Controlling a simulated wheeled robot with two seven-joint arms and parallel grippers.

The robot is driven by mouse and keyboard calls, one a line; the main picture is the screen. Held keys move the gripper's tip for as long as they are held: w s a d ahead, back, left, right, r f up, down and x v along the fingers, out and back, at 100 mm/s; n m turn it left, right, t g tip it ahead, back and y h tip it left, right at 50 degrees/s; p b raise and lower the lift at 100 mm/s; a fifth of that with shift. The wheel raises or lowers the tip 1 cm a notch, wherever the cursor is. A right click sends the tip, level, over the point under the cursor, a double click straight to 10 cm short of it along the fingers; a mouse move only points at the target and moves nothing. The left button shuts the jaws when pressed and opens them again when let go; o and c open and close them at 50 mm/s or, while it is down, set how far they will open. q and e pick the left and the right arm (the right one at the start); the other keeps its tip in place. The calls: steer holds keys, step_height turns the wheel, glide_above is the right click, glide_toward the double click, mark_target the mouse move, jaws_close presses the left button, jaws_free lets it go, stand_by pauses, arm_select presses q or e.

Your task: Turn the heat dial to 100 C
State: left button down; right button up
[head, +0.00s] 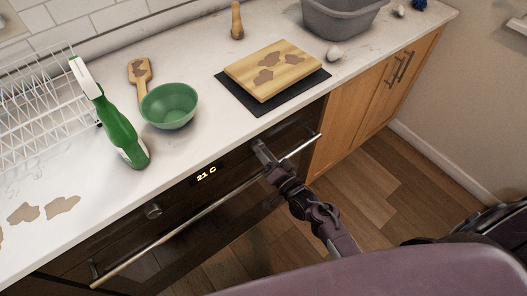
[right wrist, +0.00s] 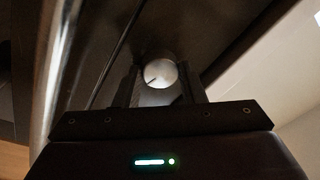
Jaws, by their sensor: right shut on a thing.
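The black oven front (head: 190,226) runs below the counter, and its lit display (head: 206,174) reads 21 C. My right gripper (head: 259,147) is at the right part of the oven's control panel, above the handle. In the right wrist view its fingers stand on both sides of a round silver dial (right wrist: 160,73), shut on it. A dark pointer mark shows at the dial's lower left. In the head view the gripper hides this dial. A second knob (head: 152,210) sits left of the display. My left gripper is not in view.
The oven's long metal handle (head: 190,222) runs just below the panel, close to my right gripper. The counter above holds a green spray bottle (head: 122,140), a green bowl (head: 169,106), a wooden board (head: 273,70) on a dark mat, and a grey basin (head: 343,18).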

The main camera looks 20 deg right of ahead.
steer(key=o, duration=1)
steer(key=b+v, duration=0.1)
steer(key=v, duration=0.6)
steer(key=shift+s+d+f, duration=0.1)
steer(key=shift+s, duration=0.3)
